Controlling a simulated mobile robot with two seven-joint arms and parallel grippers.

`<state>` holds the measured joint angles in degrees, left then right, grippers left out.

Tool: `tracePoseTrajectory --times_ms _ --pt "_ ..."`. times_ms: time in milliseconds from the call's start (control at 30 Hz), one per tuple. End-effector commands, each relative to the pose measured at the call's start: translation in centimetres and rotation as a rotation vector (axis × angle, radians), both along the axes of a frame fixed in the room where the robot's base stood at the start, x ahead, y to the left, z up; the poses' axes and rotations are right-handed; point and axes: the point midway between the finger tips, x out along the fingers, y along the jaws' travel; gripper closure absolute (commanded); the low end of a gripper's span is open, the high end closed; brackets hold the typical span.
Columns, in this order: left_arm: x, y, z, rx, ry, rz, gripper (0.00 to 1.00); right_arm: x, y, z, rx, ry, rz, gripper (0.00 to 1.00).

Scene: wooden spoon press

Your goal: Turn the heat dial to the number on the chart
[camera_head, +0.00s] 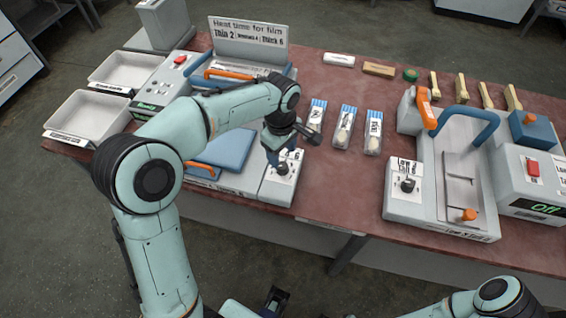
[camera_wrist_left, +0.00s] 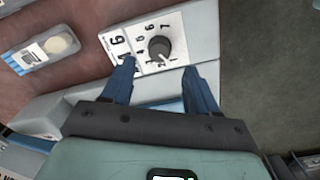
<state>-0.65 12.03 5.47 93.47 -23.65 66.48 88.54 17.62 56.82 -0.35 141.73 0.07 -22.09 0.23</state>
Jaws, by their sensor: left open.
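The chart (camera_head: 248,38) at the back reads "Heat time for film", Thin 2, a middle entry that looks like 4, and Thick 6. The dark heat dial (camera_head: 283,168) is on the white numbered panel at the front right of the left sealer. In the left wrist view the dial (camera_wrist_left: 159,49) sits ahead of and between the fingertips, with numbers around it; its exact setting is unclear. My left gripper (camera_head: 286,155) is open, over the dial; its two blue fingers (camera_wrist_left: 160,68) flank the dial's near side, and contact cannot be judged. A dark part at the bottom may be my right gripper (camera_head: 273,299).
Several film packets (camera_head: 344,127) lie right of the dial. A second machine (camera_head: 462,180) with its own dial (camera_head: 407,185) stands at the right. Wooden spoons (camera_head: 461,88) lie at the back right. Two white trays (camera_head: 90,117) are at the left. The red table between the machines is clear in front.

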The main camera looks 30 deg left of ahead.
Motion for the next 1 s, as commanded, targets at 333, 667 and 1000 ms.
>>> tracePoseTrajectory --times_ms 333,667,1000 --pt "0.1 0.0 -5.3 0.0 0.0 -0.001 0.41 -0.2 0.0 -0.6 0.0 0.002 0.001 0.57" --pt "0.2 0.0 -5.9 0.0 -0.001 -0.001 0.41 -0.2 0.0 -0.6 0.0 0.002 0.001 0.57" --pt "0.2 -0.1 -5.8 0.0 -0.001 -0.002 0.97 -0.2 0.0 -0.6 0.0 0.002 0.001 0.57"
